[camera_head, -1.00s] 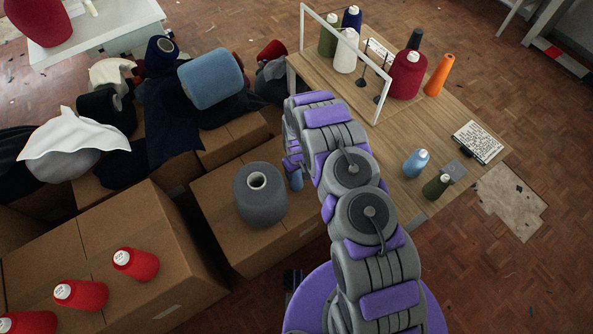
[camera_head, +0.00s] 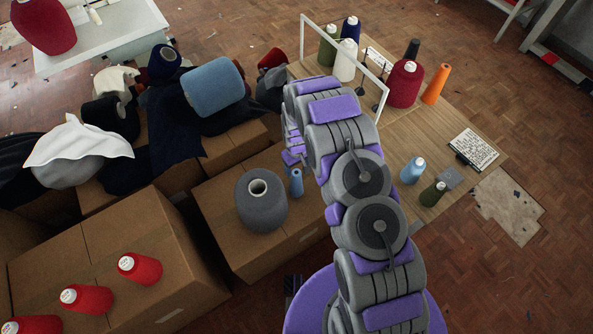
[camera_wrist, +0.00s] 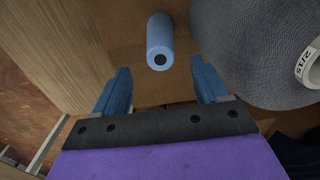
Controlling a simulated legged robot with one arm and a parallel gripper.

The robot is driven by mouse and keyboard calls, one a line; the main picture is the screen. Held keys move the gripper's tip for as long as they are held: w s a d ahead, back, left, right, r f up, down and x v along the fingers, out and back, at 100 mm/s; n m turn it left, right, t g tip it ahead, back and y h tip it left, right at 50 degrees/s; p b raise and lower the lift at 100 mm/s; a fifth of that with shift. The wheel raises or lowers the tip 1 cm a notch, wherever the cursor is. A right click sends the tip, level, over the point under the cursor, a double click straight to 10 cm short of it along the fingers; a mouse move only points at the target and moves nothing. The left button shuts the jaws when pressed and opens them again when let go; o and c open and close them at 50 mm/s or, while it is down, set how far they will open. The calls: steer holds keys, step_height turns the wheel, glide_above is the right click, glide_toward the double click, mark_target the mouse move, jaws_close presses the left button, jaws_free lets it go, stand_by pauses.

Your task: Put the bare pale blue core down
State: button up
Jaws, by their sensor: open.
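The bare pale blue core (camera_head: 296,183) stands upright on a brown cardboard box (camera_head: 220,192), just right of a large grey yarn cone (camera_head: 262,200). In the wrist view the core (camera_wrist: 159,40) shows its dark end hole, and the grey cone (camera_wrist: 250,50) is close on its right. My gripper (camera_wrist: 162,88) is open, with its two blue fingers apart and nothing between them. The core is beyond the fingertips and appears clear of both. In the head view my gripper (camera_head: 291,152) is just above the core in the picture, and its fingers are mostly hidden by my arm.
A wooden table (camera_head: 440,125) with a white frame (camera_head: 343,60) and several cones stands right of the box. Several red cones (camera_head: 140,267) stand on boxes at the lower left. A blue roll (camera_head: 213,86) and dark cloth lie behind. The box front is clear.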

steer(key=shift+r, duration=1.35)
steer(key=shift+r, duration=0.1)
